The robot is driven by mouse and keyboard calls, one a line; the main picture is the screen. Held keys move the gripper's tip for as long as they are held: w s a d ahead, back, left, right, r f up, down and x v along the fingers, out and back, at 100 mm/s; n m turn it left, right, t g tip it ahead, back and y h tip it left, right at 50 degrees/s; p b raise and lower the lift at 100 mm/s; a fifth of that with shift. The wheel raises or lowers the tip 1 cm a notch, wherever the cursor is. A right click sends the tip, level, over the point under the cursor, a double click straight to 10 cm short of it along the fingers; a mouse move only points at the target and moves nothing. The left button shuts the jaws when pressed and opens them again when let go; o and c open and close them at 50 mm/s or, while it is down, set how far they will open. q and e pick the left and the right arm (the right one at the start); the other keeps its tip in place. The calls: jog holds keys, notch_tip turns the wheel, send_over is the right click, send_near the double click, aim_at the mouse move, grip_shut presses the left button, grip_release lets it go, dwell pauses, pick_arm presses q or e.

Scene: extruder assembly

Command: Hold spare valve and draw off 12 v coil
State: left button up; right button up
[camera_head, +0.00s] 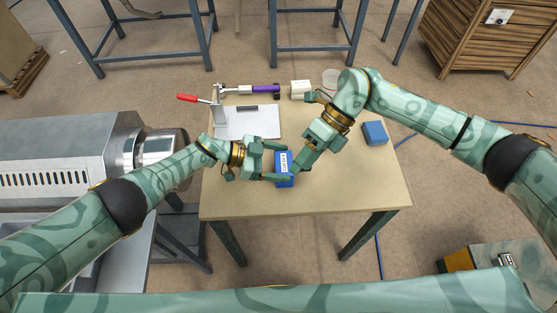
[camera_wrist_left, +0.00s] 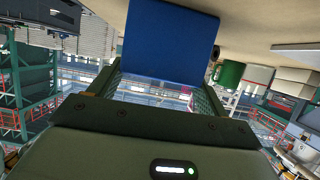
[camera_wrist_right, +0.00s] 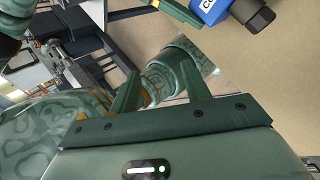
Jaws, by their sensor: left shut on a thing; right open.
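A blue block with a white label (camera_head: 284,158) is held in my left gripper (camera_head: 283,165) above the middle of the table. In the left wrist view its plain blue face (camera_wrist_left: 170,42) fills the space between the fingers. I cannot tell coil from valve clearly. My right gripper (camera_head: 301,170) is close to the block's right side in the head view. Its fingers (camera_wrist_right: 163,88) are apart, with no object gripped.
A second blue block (camera_head: 375,132) lies at the table's right. A light plate (camera_head: 252,124) with a red-handled clamp (camera_head: 190,98), a purple-handled tool (camera_head: 262,88), a white box (camera_head: 300,89) and a clear round container (camera_head: 331,78) sit at the back. The table front (camera_head: 320,200) is clear.

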jog(key=w+d+f+n+t+h, duration=0.3)
jog(key=w+d+f+n+t, duration=0.15)
jog(key=w+n, duration=0.3)
jog(key=shift+n, duration=0.95)
jog(key=shift+x, duration=4.2)
jog(key=shift+s, duration=0.2)
jog(key=c, duration=0.8)
pick_arm(q)
jog(key=o, duration=0.4)
pick_arm(e)
jog(key=shift+c, duration=0.2)
pick_arm(q)
jog(key=c, duration=0.4)
jog(key=shift+o, duration=0.2)
